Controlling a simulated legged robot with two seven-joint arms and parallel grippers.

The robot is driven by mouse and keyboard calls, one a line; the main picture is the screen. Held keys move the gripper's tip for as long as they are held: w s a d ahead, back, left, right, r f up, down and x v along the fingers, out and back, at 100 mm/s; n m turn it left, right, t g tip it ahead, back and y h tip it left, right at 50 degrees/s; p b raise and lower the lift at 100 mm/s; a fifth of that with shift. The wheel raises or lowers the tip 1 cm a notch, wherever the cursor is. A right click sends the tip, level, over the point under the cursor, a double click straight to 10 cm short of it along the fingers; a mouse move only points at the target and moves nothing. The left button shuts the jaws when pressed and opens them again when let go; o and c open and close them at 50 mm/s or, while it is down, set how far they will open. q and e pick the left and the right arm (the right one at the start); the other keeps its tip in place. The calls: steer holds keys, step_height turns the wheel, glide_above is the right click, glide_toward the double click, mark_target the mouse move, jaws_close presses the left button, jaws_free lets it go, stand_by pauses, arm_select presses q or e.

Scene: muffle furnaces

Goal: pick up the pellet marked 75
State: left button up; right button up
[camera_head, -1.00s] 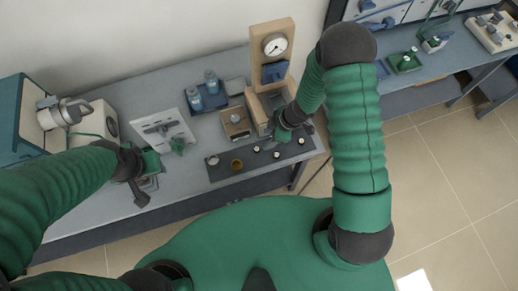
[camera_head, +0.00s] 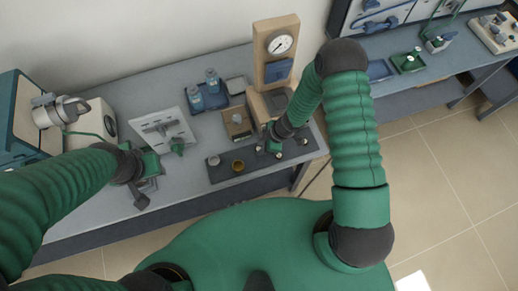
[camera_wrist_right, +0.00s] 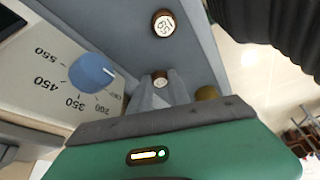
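Small pale-topped pellets stand on a dark strip (camera_head: 222,175) at the bench's front edge. My right gripper (camera_head: 275,148) is low over the strip, among the pellets, pointing down. In the right wrist view its fingers (camera_wrist_right: 162,86) are apart, and one pellet (camera_wrist_right: 160,79) shows in the gap near the tips. I cannot read its mark. Another pellet (camera_wrist_right: 163,23) lies beyond, its top marked with what looks like 150. I cannot make out a 75 on any pellet. My left gripper (camera_head: 149,178) is over the bench's left part, away from the pellets; its opening is unclear.
A white cup (camera_head: 213,160) and a brass cup (camera_head: 238,166) stand on the strip. Behind are a wooden stand with a gauge (camera_head: 280,43), a small boxed device (camera_head: 237,122) and a blue tray (camera_head: 188,101) with bottles. A blue dial (camera_wrist_right: 90,73) is close in the wrist view.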

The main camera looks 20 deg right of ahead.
steer(key=shift+a, duration=0.15)
jaws_close()
steer(key=shift+r, duration=0.1)
